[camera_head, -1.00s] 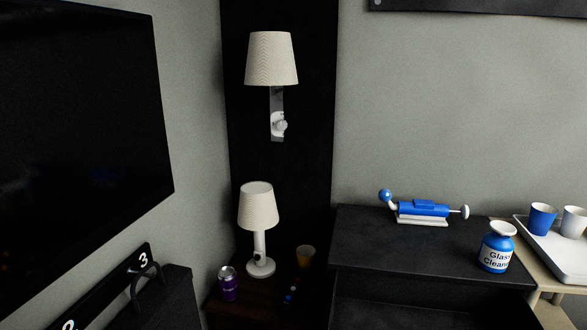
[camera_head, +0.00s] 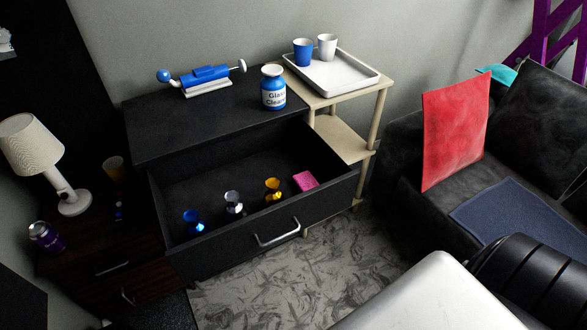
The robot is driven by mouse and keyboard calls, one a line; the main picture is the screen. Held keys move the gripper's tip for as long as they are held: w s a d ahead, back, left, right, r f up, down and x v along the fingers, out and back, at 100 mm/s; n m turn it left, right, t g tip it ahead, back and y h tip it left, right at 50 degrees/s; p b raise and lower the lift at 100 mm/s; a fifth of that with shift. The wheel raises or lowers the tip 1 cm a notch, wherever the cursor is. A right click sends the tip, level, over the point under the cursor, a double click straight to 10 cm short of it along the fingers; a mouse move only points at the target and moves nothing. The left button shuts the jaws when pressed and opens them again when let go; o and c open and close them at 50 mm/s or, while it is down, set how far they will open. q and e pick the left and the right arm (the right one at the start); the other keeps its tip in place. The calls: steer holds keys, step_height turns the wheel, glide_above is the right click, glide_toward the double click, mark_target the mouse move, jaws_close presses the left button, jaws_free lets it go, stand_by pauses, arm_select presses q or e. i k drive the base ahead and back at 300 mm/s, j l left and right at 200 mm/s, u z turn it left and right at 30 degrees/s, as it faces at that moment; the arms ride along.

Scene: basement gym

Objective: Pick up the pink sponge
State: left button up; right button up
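The pink sponge (camera_head: 305,181) lies in the open drawer (camera_head: 262,232) of the black dresser (camera_head: 150,142), at the drawer's right front corner. A yellow-orange item (camera_head: 273,190) stands just left of it, apart from it. Neither of my grippers shows in the head view, so I cannot see whether they hold anything.
A silver item (camera_head: 234,203) and a blue one (camera_head: 193,222) also stand in the drawer. A Glass Cleaner bottle (camera_head: 274,88) is on the dresser. A white tray (camera_head: 345,82) holds two cups. A black sofa (camera_head: 420,150) is right. Patterned floor (camera_head: 310,275) lies clear in front.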

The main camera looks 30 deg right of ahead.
mark_target(303, 182)
steer(key=z, duration=0.85)
